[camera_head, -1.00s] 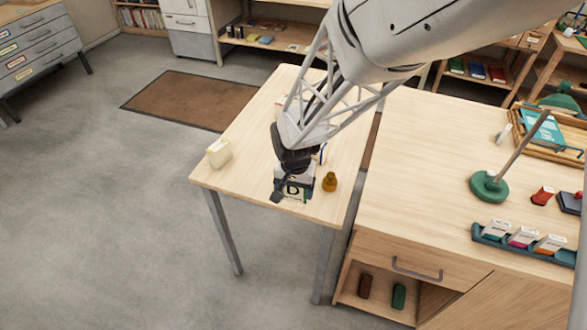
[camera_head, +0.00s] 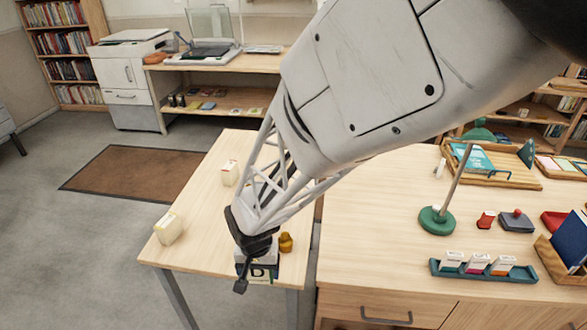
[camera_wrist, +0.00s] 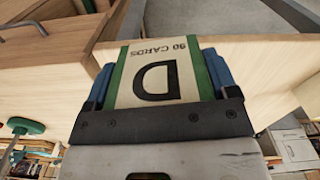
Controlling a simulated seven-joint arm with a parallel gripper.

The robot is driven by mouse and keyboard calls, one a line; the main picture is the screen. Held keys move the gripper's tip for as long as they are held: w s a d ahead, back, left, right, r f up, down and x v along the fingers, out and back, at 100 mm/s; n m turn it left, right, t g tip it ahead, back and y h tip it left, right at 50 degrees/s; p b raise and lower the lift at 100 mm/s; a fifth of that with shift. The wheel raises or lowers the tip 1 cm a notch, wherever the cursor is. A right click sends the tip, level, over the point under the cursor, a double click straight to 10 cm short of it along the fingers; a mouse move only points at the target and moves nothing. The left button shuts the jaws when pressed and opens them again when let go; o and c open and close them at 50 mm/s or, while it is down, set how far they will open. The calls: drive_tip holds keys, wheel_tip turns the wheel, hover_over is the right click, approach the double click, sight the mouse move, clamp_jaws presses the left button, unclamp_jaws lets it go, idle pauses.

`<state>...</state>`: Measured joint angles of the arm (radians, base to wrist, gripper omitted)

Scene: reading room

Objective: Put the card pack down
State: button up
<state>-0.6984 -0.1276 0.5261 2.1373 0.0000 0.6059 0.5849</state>
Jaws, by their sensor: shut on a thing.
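The card pack (camera_wrist: 155,80) is white with green edges and shows a large "D" and "90 CARDS". In the wrist view it sits between the two blue-padded fingers of my gripper (camera_wrist: 158,82), which is shut on it. In the head view my gripper (camera_head: 257,262) is at the front edge of the small table (camera_head: 200,245), and the pack's lettered face (camera_head: 263,273) shows under it. The arm hides part of the pack. I cannot tell whether the pack touches the tabletop.
An ochre bottle (camera_head: 286,243) stands close to the right of my gripper. Two cream blocks (camera_head: 168,229) (camera_head: 230,172) stand on the table's left side. The desk (camera_head: 350,250) to the right holds a green-based lamp (camera_head: 437,220) and a rack of packs (camera_head: 485,272).

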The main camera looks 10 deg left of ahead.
drive_tip(key=shift+r, duration=0.1)
idle(0.4)
wheel_tip(320, 180, up, 5)
drive_tip(key=shift+r, duration=0.2)
drive_tip(key=w+d+m, duration=0.1)
drive_tip(key=w+d, duration=0.4)
drive_tip(key=w, duration=0.4)
drive_tip(key=w+d+m, duration=0.2)
drive_tip(key=w+d, duration=0.3)
drive_tip(key=w, duration=0.5)
drive_tip(key=w+d+m, duration=0.3)
drive_tip(key=w+d, duration=1.4)
drive_tip(key=d, duration=0.4)
wheel_tip(320, 180, down, 4)
drive_tip(key=shift+s+f, duration=0.1)
drive_tip(key=shift+f, duration=0.55)
